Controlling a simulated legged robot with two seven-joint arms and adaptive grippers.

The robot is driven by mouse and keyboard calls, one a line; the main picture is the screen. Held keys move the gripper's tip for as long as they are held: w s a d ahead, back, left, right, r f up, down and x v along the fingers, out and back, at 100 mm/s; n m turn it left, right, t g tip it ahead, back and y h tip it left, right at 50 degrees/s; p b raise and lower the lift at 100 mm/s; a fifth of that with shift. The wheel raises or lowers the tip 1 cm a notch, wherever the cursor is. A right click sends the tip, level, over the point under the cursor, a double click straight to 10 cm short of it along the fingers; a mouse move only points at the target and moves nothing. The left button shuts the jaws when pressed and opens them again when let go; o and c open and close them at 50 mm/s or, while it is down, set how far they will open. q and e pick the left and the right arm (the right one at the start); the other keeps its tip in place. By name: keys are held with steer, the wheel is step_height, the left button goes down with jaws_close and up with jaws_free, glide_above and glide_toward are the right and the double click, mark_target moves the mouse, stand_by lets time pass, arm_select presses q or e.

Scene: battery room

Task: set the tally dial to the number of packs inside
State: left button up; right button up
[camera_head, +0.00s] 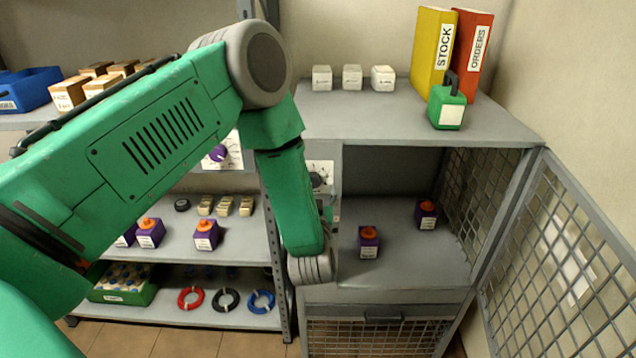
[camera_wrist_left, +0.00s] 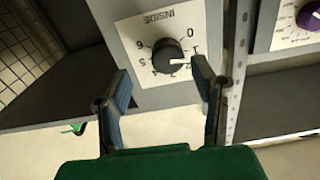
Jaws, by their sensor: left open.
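The tally dial is a dark round knob (camera_wrist_left: 168,56) on a white plate marked INSIDE, with numbers around it. It also shows in the head view (camera_head: 317,180), partly behind my arm. Its white pointer mark lies toward the side of 1 and 2; the exact number is hard to tell. My left gripper (camera_wrist_left: 163,80) is open, its blue-padded fingers on either side of the knob's near edge, apparently not gripping it. Inside the open cage compartment stand two purple packs with orange tops, one in front (camera_head: 369,242) and one farther back (camera_head: 427,214). My right gripper is not in view.
The mesh door (camera_head: 565,265) stands open at right. Another dial with a purple knob (camera_head: 218,153) is left of the cage. More purple packs (camera_head: 205,235) stand on the left shelf. Binders (camera_head: 433,50), white boxes (camera_head: 352,77) and a green case (camera_head: 447,106) stand on top.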

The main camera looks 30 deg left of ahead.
arm_select(q)
steer(key=w+a, duration=0.2)
steer(key=shift+a+f, duration=0.2)
steer(key=shift+a, duration=0.2)
steer(key=shift+d, duration=0.2)
steer(key=c, duration=0.3)
steer(key=shift+d+r, duration=0.1)
steer(key=shift+d, duration=0.15)
steer(key=c, duration=0.9)
steer(key=shift+o, duration=0.4)
steer(key=shift+a, duration=0.15)
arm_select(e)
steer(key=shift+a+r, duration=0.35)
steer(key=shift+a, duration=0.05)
arm_select(q)
steer(key=shift+a+m, duration=0.1)
steer(key=shift+m, duration=0.2)
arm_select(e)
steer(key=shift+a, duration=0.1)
